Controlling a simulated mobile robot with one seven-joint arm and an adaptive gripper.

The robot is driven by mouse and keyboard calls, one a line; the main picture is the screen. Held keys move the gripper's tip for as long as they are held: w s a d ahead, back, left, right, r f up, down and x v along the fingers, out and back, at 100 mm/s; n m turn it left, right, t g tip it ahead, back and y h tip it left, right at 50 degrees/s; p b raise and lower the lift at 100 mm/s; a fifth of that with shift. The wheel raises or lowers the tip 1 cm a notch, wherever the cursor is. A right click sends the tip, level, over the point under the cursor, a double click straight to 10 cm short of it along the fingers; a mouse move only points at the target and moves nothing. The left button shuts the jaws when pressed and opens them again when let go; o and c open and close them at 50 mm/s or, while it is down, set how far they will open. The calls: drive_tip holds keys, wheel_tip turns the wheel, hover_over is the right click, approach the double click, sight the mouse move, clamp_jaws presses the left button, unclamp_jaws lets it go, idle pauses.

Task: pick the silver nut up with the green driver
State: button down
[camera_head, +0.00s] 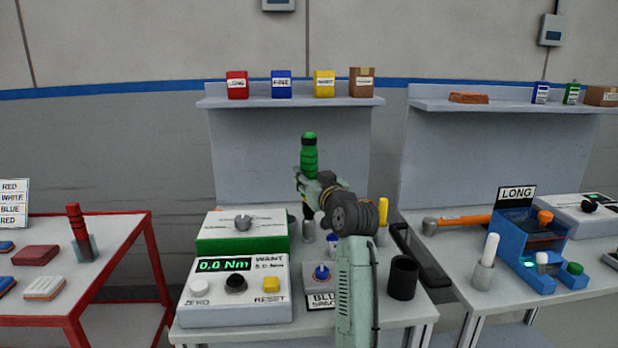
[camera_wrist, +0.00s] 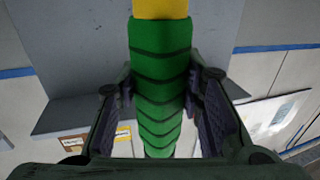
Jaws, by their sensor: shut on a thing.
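The green driver (camera_head: 309,152) stands about upright in my gripper (camera_head: 308,178), above the middle bench. Its ridged green handle (camera_wrist: 160,85) fills the middle of the wrist view, with a yellow part at the top of the picture. My gripper (camera_wrist: 160,118) is shut on this handle, one finger on each side. In the head view a dark shaft shows below the fingers; its tip I cannot make out. I cannot pick out the silver nut with certainty in either view; my arm covers part of the bench.
On the bench are a green-sided box (camera_head: 243,246), a torque meter (camera_head: 236,300) reading 0,0 Nm, a yellow-handled tool (camera_head: 383,213), a small box with a blue knob (camera_head: 321,272) and a black cup (camera_head: 403,277). A shelf (camera_head: 290,102) with several small boxes is behind.

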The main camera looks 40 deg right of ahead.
sight(312, 166)
drive_tip(key=shift+f+b, duration=0.4)
drive_tip(key=shift+f, duration=0.1)
idle(0.8)
drive_tip(key=shift+r, duration=0.1)
drive_tip(key=shift+r+p, duration=1.55)
drive_tip(key=shift+r, duration=0.65)
